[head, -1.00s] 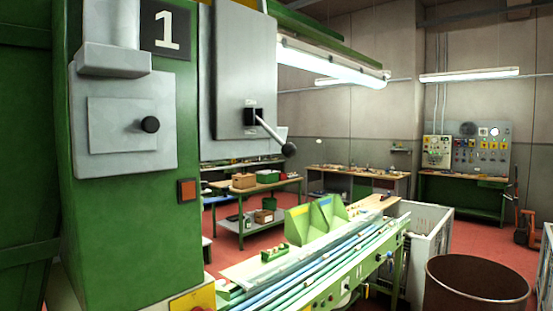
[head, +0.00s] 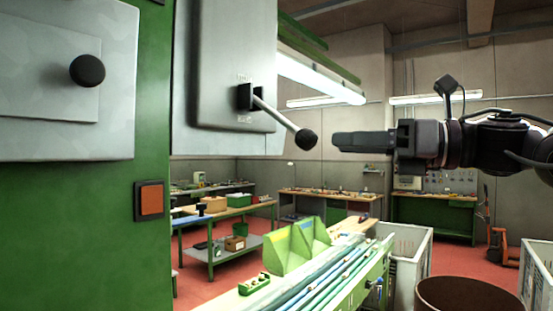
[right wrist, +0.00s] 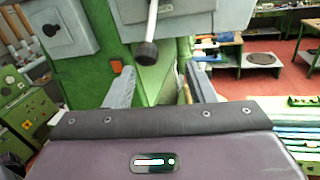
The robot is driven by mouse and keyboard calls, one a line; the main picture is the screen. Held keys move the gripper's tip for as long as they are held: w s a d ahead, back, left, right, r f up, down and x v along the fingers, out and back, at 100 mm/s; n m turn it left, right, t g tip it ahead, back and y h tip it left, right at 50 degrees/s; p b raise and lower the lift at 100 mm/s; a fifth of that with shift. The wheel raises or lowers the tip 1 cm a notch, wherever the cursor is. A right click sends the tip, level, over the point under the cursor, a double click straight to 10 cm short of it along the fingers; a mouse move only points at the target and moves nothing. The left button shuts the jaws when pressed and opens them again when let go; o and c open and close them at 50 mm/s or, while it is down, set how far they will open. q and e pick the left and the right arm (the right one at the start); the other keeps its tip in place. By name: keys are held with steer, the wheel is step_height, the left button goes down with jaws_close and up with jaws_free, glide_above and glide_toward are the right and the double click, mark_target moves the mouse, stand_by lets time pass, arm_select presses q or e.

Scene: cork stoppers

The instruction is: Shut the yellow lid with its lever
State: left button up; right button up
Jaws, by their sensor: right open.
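A lever (head: 275,116) sticks out of a grey metal box (head: 232,60) on the green machine column, slanting down to the right. It ends in a black ball knob (head: 306,140). My right gripper (head: 342,141) comes in from the right at the height of the knob, with a small gap between them in the picture. In the right wrist view the gripper (right wrist: 162,92) is open and empty, and the black knob (right wrist: 146,54) shows ahead, above the space between the fingers. I see no yellow lid in the current views. My left gripper is not in view.
A grey panel (head: 40,120) with a black knob and an orange button (head: 150,200) are on the green column at left. A bench with long rods (head: 320,275) and green bins (head: 300,245) lies below. A brown barrel (head: 470,295) stands at lower right.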

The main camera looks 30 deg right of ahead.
mark_target(313, 137)
steer(key=shift+n, duration=0.4)
steer(key=w+a+p, duration=0.2)
steer(key=a+p, duration=0.1)
steer(key=w+a+p, duration=0.1)
steer(key=a+p, duration=0.1)
steer(key=shift+w+r, duration=0.3)
steer(key=shift+r, duration=0.1)
steer(key=shift+w+a+f+p, duration=0.1)
steer(key=shift+w+a+p, duration=0.15)
steer(key=shift+w+p, duration=0.05)
steer(key=shift+w, duration=0.15)
steer(key=shift+f, duration=0.1)
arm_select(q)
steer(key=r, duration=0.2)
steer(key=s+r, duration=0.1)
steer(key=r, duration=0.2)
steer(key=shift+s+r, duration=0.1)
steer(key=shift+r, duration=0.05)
arm_select(e)
jaws_close()
